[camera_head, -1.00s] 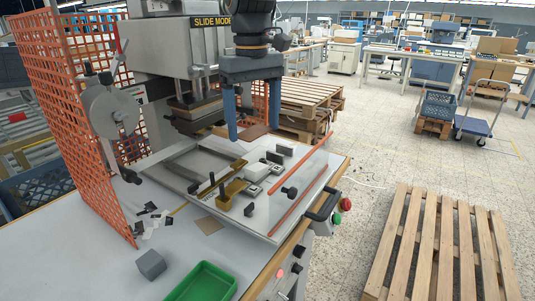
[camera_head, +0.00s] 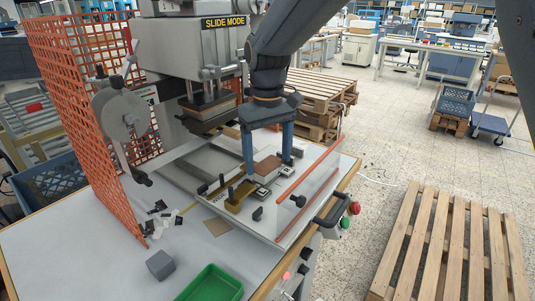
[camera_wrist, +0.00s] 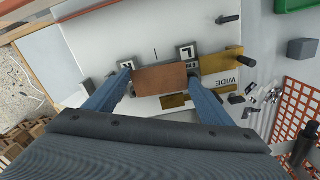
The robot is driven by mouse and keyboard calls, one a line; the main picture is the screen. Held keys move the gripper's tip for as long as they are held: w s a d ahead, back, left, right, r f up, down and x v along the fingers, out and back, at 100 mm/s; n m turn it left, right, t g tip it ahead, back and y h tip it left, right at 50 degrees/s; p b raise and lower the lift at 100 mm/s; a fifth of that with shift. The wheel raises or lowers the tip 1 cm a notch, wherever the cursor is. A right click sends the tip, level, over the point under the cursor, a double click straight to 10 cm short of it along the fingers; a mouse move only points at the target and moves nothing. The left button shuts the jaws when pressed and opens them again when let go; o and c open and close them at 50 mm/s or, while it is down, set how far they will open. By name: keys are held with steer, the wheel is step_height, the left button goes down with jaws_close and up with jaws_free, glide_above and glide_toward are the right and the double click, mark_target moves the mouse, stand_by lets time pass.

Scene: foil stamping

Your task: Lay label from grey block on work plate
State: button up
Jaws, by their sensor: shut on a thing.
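My gripper (camera_head: 268,166) is shut on a flat brown label (camera_head: 267,165), held by its two ends between the blue fingers. In the wrist view the gripper (camera_wrist: 160,76) also spans the label (camera_wrist: 160,79). The label is low over the white work plate (camera_head: 272,226), close to the small blocks marked R and L (camera_wrist: 187,53). I cannot tell whether it touches the plate. The grey block (camera_head: 160,265) stands on the table at the front left with nothing on top; it also shows in the wrist view (camera_wrist: 302,49).
The stamping press head (camera_head: 209,104) hangs behind left of my gripper. A green tray (camera_head: 212,285) and orange mesh guard (camera_head: 82,120) are nearby. Dark scraps lie on the table.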

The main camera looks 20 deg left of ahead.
mark_target(268, 165)
steer(key=shift+f, duration=0.3)
steer(key=shift+f, duration=0.15)
steer(key=o, duration=1.4)
step_height(268, 165, up, 13)
steer(key=b, duration=0.3)
steer(key=shift+f+b, duration=0.1)
steer(key=shift+b, duration=0.25)
